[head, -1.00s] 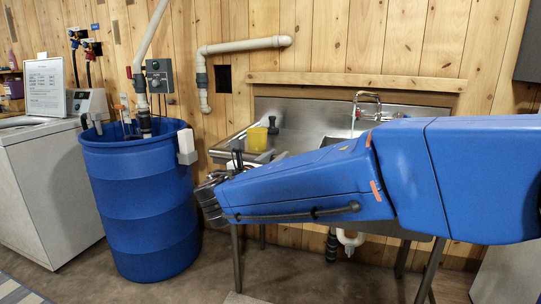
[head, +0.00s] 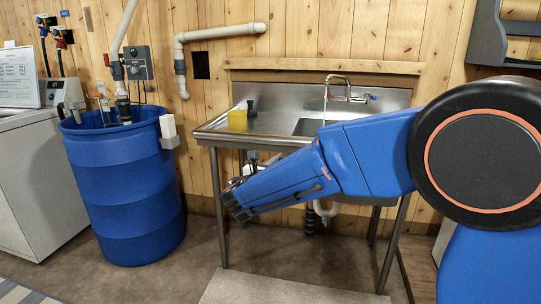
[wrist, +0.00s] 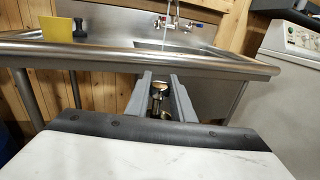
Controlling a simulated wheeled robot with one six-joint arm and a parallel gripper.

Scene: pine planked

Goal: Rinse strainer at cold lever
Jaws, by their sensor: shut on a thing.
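My gripper (wrist: 155,92) is shut on a small shiny metal piece, which looks like the strainer (wrist: 158,88); the fingers hide much of it. In the wrist view they are in front of and below the sink's front edge. In the head view my gripper (head: 236,200) is at the lower left of the sink, and the strainer is hard to make out. The steel sink (head: 212,133) has a basin at its right and a wall tap (head: 338,80) above it. A thin stream shows under the spout. A lever with a blue mark (head: 372,97) is at the tap's right.
A yellow block (head: 237,120) and a dark upright item (head: 251,109) stand on the drainboard. A blue barrel (head: 125,200) is left of the sink, beside a white machine (head: 35,190). A pale mat (head: 285,288) lies in front. The floor between barrel and sink is clear.

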